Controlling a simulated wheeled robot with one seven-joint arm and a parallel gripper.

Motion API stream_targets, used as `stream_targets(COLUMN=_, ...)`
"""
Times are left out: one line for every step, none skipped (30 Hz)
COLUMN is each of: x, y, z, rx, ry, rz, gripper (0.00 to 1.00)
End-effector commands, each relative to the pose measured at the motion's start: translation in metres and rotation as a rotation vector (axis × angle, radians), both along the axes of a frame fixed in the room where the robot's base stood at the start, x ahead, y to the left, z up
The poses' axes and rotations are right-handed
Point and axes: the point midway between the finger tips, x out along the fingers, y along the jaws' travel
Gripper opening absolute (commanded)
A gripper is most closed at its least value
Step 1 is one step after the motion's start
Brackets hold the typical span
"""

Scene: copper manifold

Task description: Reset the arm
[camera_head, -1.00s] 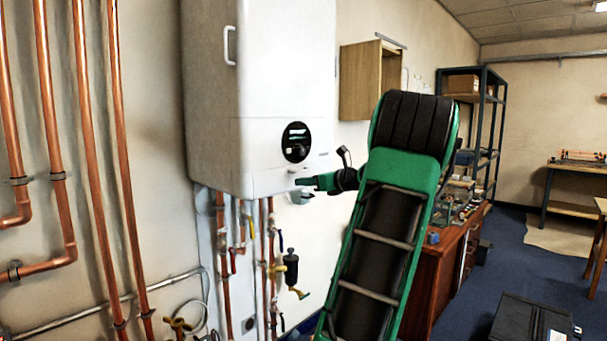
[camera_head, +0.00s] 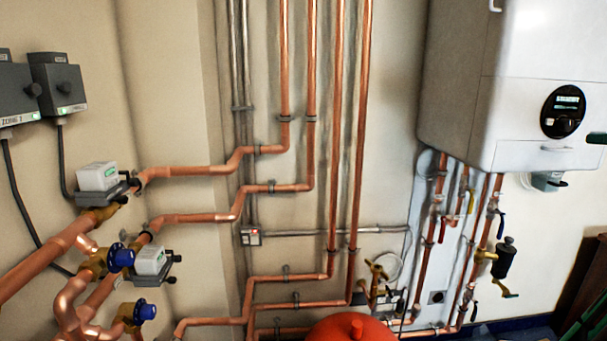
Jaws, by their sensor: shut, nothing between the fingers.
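My gripper (camera_head: 592,138) shows only as a dark green tip at the right edge of the view. It is shut with nothing in it. It points left, in front of the lower right part of the white boiler (camera_head: 520,90), near the boiler's round dial. I cannot tell whether it touches the boiler. The rest of my arm is mostly out of the picture, with a green piece of it at the lower right corner.
Copper pipes (camera_head: 340,130) run up the wall at the middle. Valves with blue knobs (camera_head: 121,257) and grey control boxes (camera_head: 57,85) are at the left. A red rounded vessel (camera_head: 350,328) stands at the bottom. A black fitting (camera_head: 506,258) hangs under the boiler.

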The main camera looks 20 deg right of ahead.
Motion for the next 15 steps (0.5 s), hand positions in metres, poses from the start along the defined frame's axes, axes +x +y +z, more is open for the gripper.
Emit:
stream_targets(x=0.009, y=0.005, z=-0.004, rx=-0.017, ry=0.02, rz=0.012, gripper=0.0)
stream_targets(x=0.015, y=0.008, z=-0.008, rx=-0.033, ry=0.039, rz=0.021, gripper=0.0)
stream_targets(x=0.024, y=0.012, z=-0.015, rx=-0.058, ry=0.069, rz=0.033, gripper=0.0)
stream_targets(x=0.032, y=0.017, z=-0.02, rx=-0.081, ry=0.094, rz=0.045, gripper=0.0)
stream_targets(x=0.039, y=0.022, z=-0.027, rx=-0.109, ry=0.125, rz=0.058, gripper=0.0)
stream_targets(x=0.05, y=0.029, z=-0.036, rx=-0.149, ry=0.168, rz=0.079, gripper=0.0)
stream_targets(x=0.058, y=0.035, z=-0.044, rx=-0.18, ry=0.201, rz=0.097, gripper=0.0)
stream_targets(x=0.066, y=0.042, z=-0.051, rx=-0.214, ry=0.236, rz=0.117, gripper=0.0)
stream_targets(x=0.075, y=0.051, z=-0.061, rx=-0.257, ry=0.28, rz=0.143, gripper=0.0)
stream_targets(x=0.081, y=0.058, z=-0.068, rx=-0.29, ry=0.313, rz=0.163, gripper=0.0)
stream_targets(x=0.087, y=0.065, z=-0.075, rx=-0.322, ry=0.344, rz=0.183, gripper=0.0)
stream_targets(x=0.094, y=0.075, z=-0.084, rx=-0.365, ry=0.388, rz=0.214, gripper=0.0)
stream_targets(x=0.098, y=0.082, z=-0.091, rx=-0.399, ry=0.418, rz=0.239, gripper=0.0)
stream_targets(x=0.103, y=0.09, z=-0.098, rx=-0.43, ry=0.449, rz=0.263, gripper=0.0)
stream_targets(x=0.108, y=0.1, z=-0.106, rx=-0.475, ry=0.487, rz=0.297, gripper=0.0)
